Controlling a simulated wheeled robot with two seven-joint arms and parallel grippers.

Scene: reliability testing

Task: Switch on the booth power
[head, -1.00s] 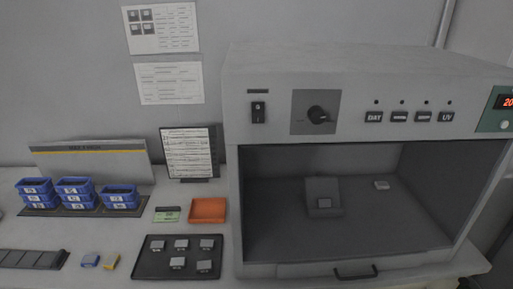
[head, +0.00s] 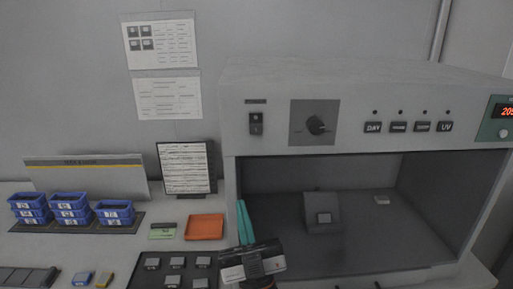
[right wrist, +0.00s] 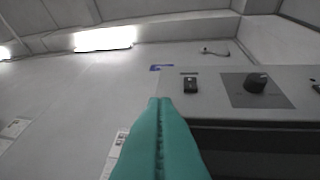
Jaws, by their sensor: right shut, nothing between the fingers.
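The grey light booth (head: 365,90) stands on the bench at the right, its inside dark. A black power rocker switch (head: 256,124) is on the upper left of its front panel; it also shows in the right wrist view (right wrist: 190,85). Which way the rocker is set is too small to tell. My right gripper (head: 242,206) has teal fingers, shut and empty, pointing up in front of the booth's left edge, below the switch. In the right wrist view the fingers (right wrist: 157,105) reach up just left of and below the switch, apart from it. My left gripper is not in view.
A black rotary knob (head: 317,124) and a row of buttons (head: 409,127) lie right of the switch. An orange tray (head: 205,227), a dark tray of samples (head: 150,262) and blue bins (head: 70,208) are on the bench. The space before the panel is clear.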

